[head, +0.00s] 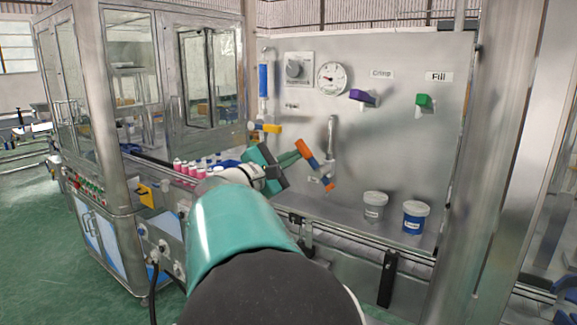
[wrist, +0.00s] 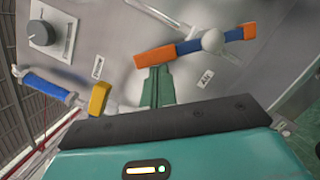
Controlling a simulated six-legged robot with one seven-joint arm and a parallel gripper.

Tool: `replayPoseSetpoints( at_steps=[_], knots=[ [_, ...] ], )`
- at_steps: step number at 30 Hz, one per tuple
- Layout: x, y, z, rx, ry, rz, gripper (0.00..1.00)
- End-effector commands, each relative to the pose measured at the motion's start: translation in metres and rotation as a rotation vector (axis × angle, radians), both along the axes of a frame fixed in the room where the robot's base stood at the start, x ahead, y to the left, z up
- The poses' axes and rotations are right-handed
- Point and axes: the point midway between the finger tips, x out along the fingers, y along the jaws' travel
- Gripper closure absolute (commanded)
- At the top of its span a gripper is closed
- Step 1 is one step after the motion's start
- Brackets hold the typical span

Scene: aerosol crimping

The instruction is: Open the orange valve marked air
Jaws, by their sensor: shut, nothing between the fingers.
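The orange valve handle (head: 304,149) sits on the steel panel, slanting down to the right, with a blue section and an orange far end. In the wrist view the long orange arm (wrist: 168,53) is left of the pale round hub, and a label reading "Air" (wrist: 205,78) is below it. My gripper (head: 294,156) has its green fingers together, beside the upper orange arm. In the wrist view the fingertips (wrist: 157,70) are right at the orange arm's lower edge. I cannot tell whether they touch it. Nothing shows between the fingers.
A yellow-orange lever (head: 272,128) and a blue-bodied cylinder (head: 263,80) are left on the panel. A gauge (head: 332,78), purple "Crimp" valve (head: 362,97) and green "Fill" valve (head: 424,101) are above right.

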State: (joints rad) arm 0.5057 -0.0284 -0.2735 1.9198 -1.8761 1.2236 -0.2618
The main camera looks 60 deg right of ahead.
Motion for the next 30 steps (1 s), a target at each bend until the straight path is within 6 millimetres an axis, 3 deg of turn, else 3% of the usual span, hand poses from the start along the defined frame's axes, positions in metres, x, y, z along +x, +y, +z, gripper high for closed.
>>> replayPoseSetpoints(
  at_steps=[18, 30],
  knots=[
    [-0.026, 0.004, 0.029, -0.086, -0.538, -0.002, 1.0],
    [-0.035, 0.005, 0.034, -0.111, -0.693, 0.0, 1.0]
  ],
)
